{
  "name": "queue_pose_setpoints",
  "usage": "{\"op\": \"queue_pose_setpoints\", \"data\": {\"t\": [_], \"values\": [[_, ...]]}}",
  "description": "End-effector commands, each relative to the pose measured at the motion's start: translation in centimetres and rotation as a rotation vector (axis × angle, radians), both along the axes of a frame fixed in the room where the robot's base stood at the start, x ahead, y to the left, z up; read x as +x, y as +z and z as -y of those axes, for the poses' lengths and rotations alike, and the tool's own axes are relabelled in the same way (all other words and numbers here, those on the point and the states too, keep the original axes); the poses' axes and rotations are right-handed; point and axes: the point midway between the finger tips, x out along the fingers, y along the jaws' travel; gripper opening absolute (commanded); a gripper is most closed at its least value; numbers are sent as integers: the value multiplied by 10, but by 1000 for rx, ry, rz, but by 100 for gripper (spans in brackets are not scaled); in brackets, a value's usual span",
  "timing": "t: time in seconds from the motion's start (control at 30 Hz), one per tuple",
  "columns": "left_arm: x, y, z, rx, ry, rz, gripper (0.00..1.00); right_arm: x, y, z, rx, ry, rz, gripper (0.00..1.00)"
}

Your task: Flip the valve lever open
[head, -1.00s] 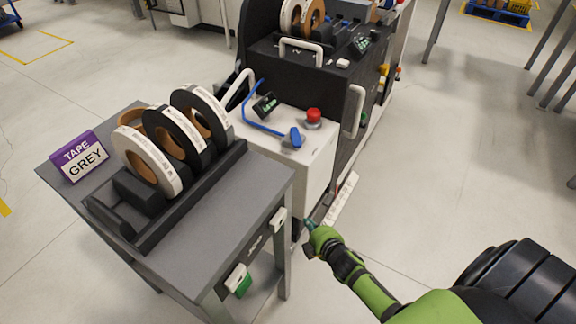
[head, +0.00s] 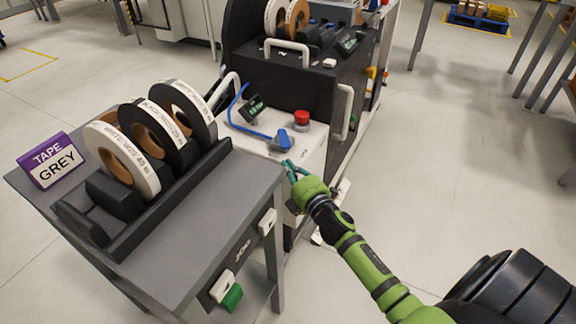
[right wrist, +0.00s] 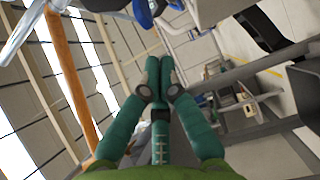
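The blue valve lever (head: 282,141) sits on top of the white cabinet at the front of the machine, at the end of a blue hose (head: 250,130). My right gripper (head: 289,166) is just in front of and below the lever at the cabinet's near edge, apart from it. In the right wrist view its green fingers (right wrist: 159,68) are together with nothing between them. Blue parts (right wrist: 143,12) show at the top of that view beyond the fingertips; I cannot tell which is the lever. My left gripper is not in view.
A red emergency button (head: 301,119) stands right behind the lever. A small display (head: 252,108) is to its left. A grey table (head: 190,215) with tape rolls (head: 160,135) and a GREY tape sign (head: 52,160) stands at left. The floor at right is clear.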

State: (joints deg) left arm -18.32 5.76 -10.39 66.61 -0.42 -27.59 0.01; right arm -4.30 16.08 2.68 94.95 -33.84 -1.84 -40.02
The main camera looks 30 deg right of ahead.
Motion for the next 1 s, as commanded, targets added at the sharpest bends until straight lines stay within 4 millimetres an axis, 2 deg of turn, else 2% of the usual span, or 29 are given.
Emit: {"op": "queue_pose_setpoints", "data": {"t": [0.03, 0.2, 0.4, 0.6, 1.0], "values": [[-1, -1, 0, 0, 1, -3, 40, 11, 0, 1, 0, 0, 3, 0], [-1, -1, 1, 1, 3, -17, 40, 42, -1, 2, 1, 0, 2, 0], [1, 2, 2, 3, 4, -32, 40, 67, -1, 3, 2, 1, 1, 0], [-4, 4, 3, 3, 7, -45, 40, 76, 0, 3, 1, 1, 0, 0], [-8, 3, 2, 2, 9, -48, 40, 76, 0, 4, 0, 7, -1, 0]]}}
